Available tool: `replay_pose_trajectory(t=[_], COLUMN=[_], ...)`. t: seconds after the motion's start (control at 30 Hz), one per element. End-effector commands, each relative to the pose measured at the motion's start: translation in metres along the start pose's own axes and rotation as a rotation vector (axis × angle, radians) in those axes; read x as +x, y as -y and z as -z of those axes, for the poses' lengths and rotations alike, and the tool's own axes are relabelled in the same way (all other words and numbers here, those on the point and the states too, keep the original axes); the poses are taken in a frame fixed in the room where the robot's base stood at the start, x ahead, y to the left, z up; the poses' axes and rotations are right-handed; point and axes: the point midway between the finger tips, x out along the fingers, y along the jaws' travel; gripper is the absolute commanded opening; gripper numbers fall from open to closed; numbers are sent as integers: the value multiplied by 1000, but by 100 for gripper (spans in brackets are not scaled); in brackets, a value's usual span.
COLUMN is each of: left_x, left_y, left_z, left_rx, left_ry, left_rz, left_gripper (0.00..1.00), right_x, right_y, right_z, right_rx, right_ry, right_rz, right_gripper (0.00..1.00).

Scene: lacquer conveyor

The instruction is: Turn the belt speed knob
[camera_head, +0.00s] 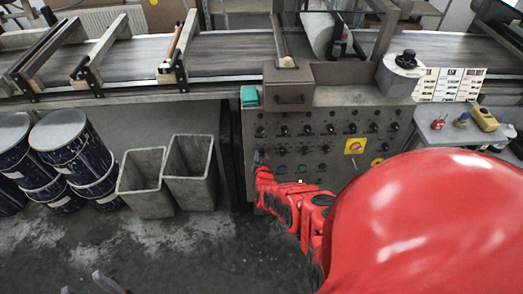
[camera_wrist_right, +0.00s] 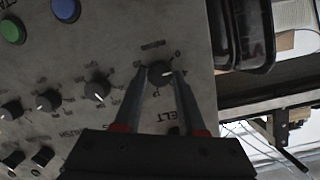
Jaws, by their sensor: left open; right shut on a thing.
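The belt speed knob (camera_wrist_right: 158,71) is a small dark round knob with a light pointer mark and a printed scale, beside lettering reading "BELT", in the right wrist view. My right gripper (camera_wrist_right: 162,76) is shut on it, with one finger on each side. In the head view my right gripper (camera_head: 260,158) is at the left part of the grey control panel (camera_head: 330,152), and it hides the knob there. My left gripper (camera_head: 90,287) is open and empty at the bottom left, over the floor, far from the panel. Only its fingertips show.
Several other knobs (camera_wrist_right: 97,89), a green button (camera_wrist_right: 12,30) and a blue button (camera_wrist_right: 65,8) share the panel. The conveyor (camera_head: 225,52) runs above. Two grey bins (camera_head: 190,165) and several dark drums (camera_head: 70,140) stand left of the panel. The floor before them is clear.

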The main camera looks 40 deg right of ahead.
Motion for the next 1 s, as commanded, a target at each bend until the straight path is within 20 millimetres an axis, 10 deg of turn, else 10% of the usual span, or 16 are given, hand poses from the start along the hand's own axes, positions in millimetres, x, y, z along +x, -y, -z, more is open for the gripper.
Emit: replay_pose_trajectory(t=[1.0], left_x=[-35], left_y=[-2], left_z=[-6], left_rx=[0], left_ry=[0], left_rz=[0], left_gripper=[50], right_x=[2], right_y=[2], right_z=[-2], right_rx=[-443], right_ry=[-32], right_rz=[-76], right_gripper=[0])
